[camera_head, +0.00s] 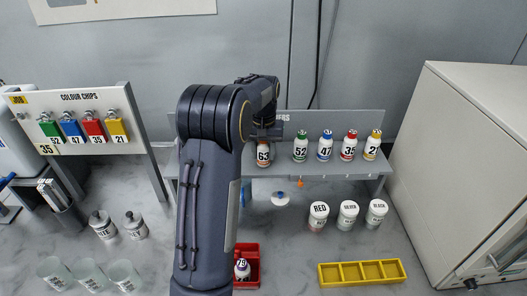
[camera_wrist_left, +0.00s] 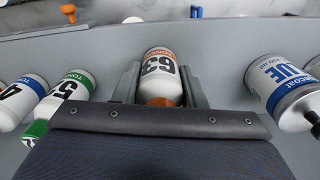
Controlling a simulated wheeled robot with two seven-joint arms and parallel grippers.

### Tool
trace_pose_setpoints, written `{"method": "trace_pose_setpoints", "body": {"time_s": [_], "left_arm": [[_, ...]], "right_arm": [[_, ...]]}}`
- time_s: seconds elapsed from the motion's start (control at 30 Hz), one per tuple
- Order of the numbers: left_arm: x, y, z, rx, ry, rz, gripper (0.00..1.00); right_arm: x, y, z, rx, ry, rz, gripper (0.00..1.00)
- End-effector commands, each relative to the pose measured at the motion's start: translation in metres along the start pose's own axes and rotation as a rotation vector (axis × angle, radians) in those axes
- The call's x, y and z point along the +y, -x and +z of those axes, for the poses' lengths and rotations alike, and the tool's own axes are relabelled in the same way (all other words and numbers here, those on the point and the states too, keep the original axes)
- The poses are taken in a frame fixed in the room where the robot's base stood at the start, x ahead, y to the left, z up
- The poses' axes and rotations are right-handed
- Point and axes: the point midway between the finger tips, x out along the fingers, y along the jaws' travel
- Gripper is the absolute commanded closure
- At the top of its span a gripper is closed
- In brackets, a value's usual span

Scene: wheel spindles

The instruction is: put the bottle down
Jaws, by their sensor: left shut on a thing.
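The bottle numbered 63 (camera_head: 263,153), white with an orange band, is upright at the left end of the visible row on the grey shelf (camera_head: 334,172). My left gripper (camera_wrist_left: 160,88) is shut on this bottle, with one finger on each side of it in the left wrist view. In the head view my left arm hides most of that gripper. Whether the bottle's base touches the shelf cannot be told. Another bottle, numbered 79 (camera_head: 242,270), stands in a red tray (camera_head: 248,249) partly behind my arm. My right gripper is not in view.
Bottles 52 (camera_head: 300,148), 47 (camera_head: 325,148), 35 (camera_head: 349,147) and 21 (camera_head: 373,147) stand to the right on the shelf. A blue-labelled can (camera_wrist_left: 282,92) is on the other side. A yellow tray (camera_head: 362,273) and lidded jars (camera_head: 318,216) are in front.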

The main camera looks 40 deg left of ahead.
Motion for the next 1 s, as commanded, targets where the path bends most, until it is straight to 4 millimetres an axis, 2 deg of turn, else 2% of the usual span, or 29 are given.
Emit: {"method": "trace_pose_setpoints", "body": {"time_s": [0.37,0.4,0.53,0.83,1.0], "left_arm": [[0.0,-0.006,0.0,0.001,0.0,0.0,0.88],[0.0,-0.005,0.0,0.001,0.0,0.0,0.59],[0.0,-0.005,0.0,0.001,0.0,0.0,0.42],[0.0,-0.003,0.0,0.001,0.0,0.0,0.41],[0.001,0.013,-0.001,0.006,-0.001,0.001,0.41]], "right_arm": [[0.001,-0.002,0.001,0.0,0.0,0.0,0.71],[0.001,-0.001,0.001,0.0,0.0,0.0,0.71],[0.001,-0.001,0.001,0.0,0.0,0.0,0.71],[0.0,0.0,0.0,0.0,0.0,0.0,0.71],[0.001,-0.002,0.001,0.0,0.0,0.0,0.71]]}}
